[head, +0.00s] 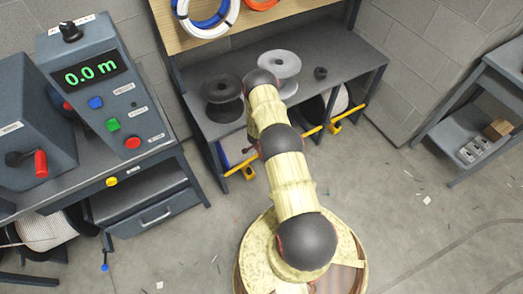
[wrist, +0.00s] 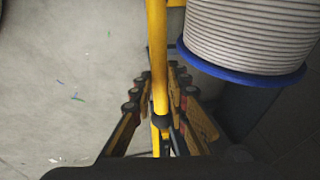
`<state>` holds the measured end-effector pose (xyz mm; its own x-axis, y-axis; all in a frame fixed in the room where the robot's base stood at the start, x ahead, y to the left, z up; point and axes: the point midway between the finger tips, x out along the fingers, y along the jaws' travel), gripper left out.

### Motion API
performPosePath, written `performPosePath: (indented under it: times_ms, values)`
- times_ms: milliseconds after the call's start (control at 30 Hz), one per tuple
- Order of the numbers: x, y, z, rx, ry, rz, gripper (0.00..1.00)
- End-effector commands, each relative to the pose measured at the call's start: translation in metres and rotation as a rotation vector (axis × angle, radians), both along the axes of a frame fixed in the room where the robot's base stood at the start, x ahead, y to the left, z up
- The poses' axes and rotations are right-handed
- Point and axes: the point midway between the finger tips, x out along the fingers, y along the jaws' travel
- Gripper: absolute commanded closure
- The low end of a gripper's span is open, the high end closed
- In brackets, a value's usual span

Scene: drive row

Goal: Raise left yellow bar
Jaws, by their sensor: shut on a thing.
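A yellow bar (wrist: 158,52) runs lengthwise through the middle of the wrist view, with a dark collar around it lower down. My gripper (wrist: 160,88) has a finger on each side of the bar and is shut on it. More yellow bar (head: 348,112) shows to the right of my arm.
A cable reel with a blue flange (wrist: 240,68) stands close on the right in the wrist view. The bench (head: 325,48) carries a black spool (head: 222,98) and a grey spool (head: 279,68). A control box (head: 108,85) reads 0.0 m. Floor at right is open.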

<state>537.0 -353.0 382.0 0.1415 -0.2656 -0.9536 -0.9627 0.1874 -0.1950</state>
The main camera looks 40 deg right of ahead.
Motion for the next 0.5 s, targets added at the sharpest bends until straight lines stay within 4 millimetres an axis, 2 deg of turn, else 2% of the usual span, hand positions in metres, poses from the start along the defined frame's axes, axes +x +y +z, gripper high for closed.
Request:
performPosePath:
  times_ms: [33, 233, 500]
  values:
    - [0.008, 0.004, 0.009, -0.017, -0.002, 0.010, 1.00]
    - [0.010, 0.014, 0.035, -0.114, 0.023, 0.011, 1.00]
    - [0.018, 0.044, 0.082, -0.323, 0.073, 0.012, 1.00]
